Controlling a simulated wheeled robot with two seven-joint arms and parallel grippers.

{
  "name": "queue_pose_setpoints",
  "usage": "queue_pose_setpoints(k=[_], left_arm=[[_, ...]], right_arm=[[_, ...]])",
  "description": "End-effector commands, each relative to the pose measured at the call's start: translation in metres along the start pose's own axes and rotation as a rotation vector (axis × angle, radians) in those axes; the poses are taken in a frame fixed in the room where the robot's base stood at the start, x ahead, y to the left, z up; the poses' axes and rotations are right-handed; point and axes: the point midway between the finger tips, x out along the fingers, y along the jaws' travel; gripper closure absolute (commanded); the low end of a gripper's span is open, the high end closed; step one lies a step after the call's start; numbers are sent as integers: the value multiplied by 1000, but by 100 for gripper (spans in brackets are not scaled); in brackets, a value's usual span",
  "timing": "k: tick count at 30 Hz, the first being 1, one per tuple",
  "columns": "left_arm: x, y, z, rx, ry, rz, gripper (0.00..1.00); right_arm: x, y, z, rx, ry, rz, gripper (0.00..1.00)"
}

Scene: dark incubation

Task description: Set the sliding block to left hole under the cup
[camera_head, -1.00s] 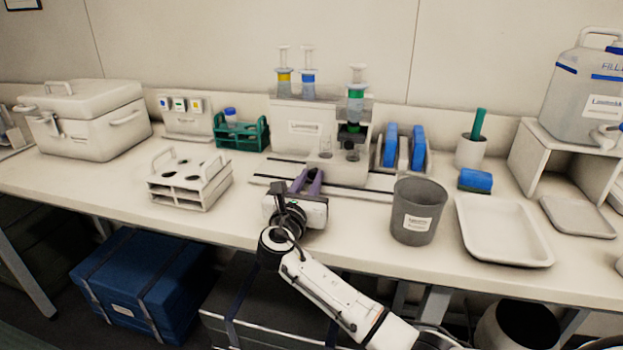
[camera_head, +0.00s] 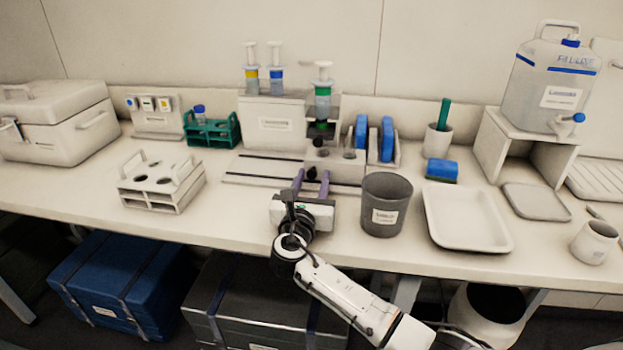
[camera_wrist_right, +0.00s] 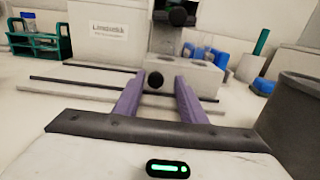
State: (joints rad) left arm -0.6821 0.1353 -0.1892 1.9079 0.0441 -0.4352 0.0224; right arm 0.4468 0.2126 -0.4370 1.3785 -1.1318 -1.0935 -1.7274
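The sliding block (camera_head: 335,167) is white with two holes on top and a dark knob (camera_head: 311,174) on its front left. It sits on dark rails below the dispenser. The left hole (camera_head: 320,151) lies about under the dark cup (camera_head: 321,130) below the green syringe; the right hole (camera_head: 348,153) is clear of it. My right gripper (camera_head: 311,178) is in front of the block, purple fingers apart. In the right wrist view the knob (camera_wrist_right: 155,80) shows between the open fingers, apparently untouched, with the block (camera_wrist_right: 190,75) behind. My left gripper is not in view.
A grey bin (camera_head: 387,218) stands close to the right of my right gripper. A white tray (camera_head: 468,232) lies farther right. A white rack (camera_head: 160,188) stands to the left. The counter between rack and gripper is clear.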

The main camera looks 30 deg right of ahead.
Motion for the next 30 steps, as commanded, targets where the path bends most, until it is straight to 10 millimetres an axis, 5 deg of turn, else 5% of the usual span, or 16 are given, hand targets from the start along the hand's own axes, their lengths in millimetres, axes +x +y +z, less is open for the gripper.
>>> queue_pose_setpoints(k=[11, 24, 30], left_arm=[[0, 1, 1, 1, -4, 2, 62], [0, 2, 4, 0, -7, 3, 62], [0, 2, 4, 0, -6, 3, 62]], right_arm=[[-7, 2, 0, 1, 0, 6, 62], [-85, 1, -1, 1, 2, 5, 62], [-102, 0, 0, 2, 0, 3, 62]])
